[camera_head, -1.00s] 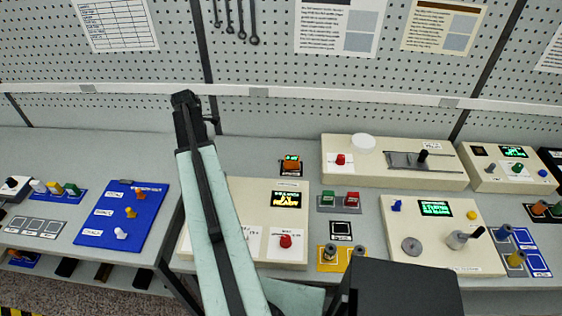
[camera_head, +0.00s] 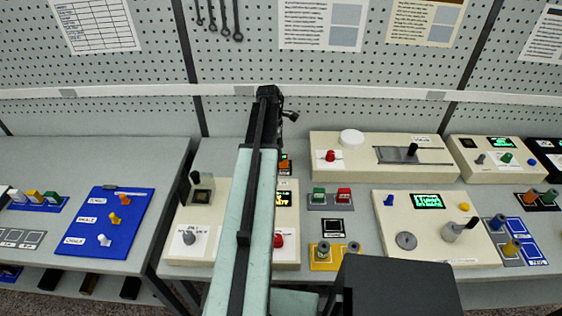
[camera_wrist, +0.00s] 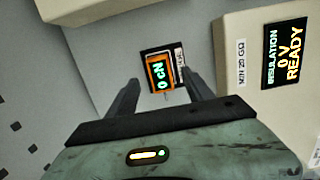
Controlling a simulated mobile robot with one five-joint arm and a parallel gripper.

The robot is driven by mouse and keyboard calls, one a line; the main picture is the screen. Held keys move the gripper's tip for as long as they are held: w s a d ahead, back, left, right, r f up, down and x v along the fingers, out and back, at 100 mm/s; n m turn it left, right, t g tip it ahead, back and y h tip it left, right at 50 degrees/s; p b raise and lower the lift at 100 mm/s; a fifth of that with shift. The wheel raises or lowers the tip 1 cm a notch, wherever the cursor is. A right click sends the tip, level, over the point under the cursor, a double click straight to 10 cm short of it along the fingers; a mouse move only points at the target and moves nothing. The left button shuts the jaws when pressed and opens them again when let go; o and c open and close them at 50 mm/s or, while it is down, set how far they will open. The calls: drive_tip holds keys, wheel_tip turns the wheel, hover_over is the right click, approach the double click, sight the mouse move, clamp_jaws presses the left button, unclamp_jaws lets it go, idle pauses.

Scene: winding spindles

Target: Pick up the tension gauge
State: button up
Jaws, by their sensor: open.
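The tension gauge is a small orange block with a lit "0 cN" display. In the wrist view the tension gauge (camera_wrist: 155,74) lies on a dark square pad with a white label strip. In the head view the gauge (camera_head: 285,166) shows only in part, behind my arm. My gripper (camera_wrist: 161,86) is open, with one finger on each side of the gauge's lower end in the wrist picture. I cannot tell how far above it the fingers are. In the head view the fingers are hidden.
The cream insulation tester (camera_wrist: 240,99) stands close to the right finger in the wrist view. Another cream box (camera_head: 437,166) stands to the right in the head view. A blue board (camera_head: 107,240) lies on the left table. Grey tabletop behind the gauge looks clear.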

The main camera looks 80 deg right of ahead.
wheel_tip(320, 180, down, 5)
drive_tip(key=b, duration=0.4)
drive_tip(key=shift+s+f+b, duration=0.1)
drive_tip(key=shift+b, duration=0.25)
drive_tip(key=shift+r, duration=0.2)
clamp_jaws()
